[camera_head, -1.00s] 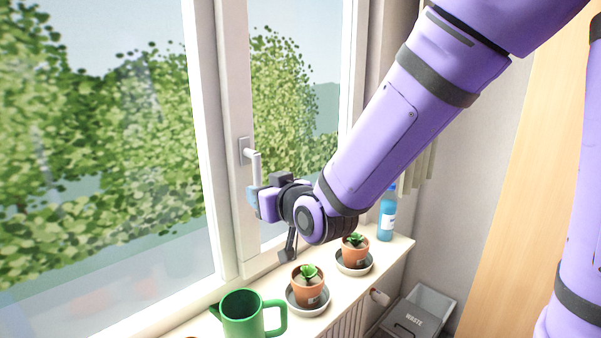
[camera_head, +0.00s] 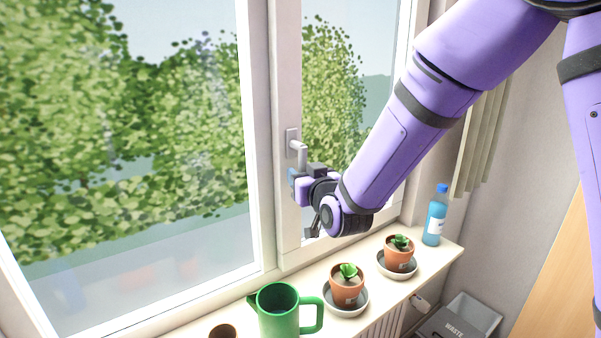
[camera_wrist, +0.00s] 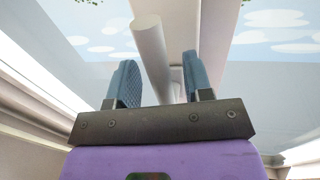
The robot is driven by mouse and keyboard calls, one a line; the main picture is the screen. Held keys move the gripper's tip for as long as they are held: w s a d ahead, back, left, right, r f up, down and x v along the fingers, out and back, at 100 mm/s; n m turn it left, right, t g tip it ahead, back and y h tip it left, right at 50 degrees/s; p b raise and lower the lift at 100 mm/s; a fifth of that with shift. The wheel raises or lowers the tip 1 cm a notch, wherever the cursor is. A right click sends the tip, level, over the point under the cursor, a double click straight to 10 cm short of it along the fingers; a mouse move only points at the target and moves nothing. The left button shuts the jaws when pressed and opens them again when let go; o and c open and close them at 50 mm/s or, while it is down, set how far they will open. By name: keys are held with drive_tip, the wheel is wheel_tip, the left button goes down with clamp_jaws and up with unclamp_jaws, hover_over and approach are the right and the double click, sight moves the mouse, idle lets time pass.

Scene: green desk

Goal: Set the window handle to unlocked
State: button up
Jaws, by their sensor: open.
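The white window handle (camera_head: 298,150) sits on the window frame and its lever points down. In the wrist view the handle's lever (camera_wrist: 152,50) is a pale round bar that reaches in between the two blue fingers. My gripper (camera_head: 293,180) is at the lower end of the lever in the head view and partly hides it. In the wrist view my gripper (camera_wrist: 158,78) is open, with a finger on each side of the lever. The lever looks closer to the left finger; I cannot tell whether they touch.
On the sill (camera_head: 405,290) below stand a green jug (camera_head: 279,312), two potted plants (camera_head: 347,290) (camera_head: 399,257) on saucers and a blue bottle (camera_head: 435,218). A grey waste bin (camera_head: 470,318) is at the lower right. The window glass (camera_head: 120,200) spreads to the left.

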drive_tip(key=shift+x, duration=1.05)
clamp_jaws()
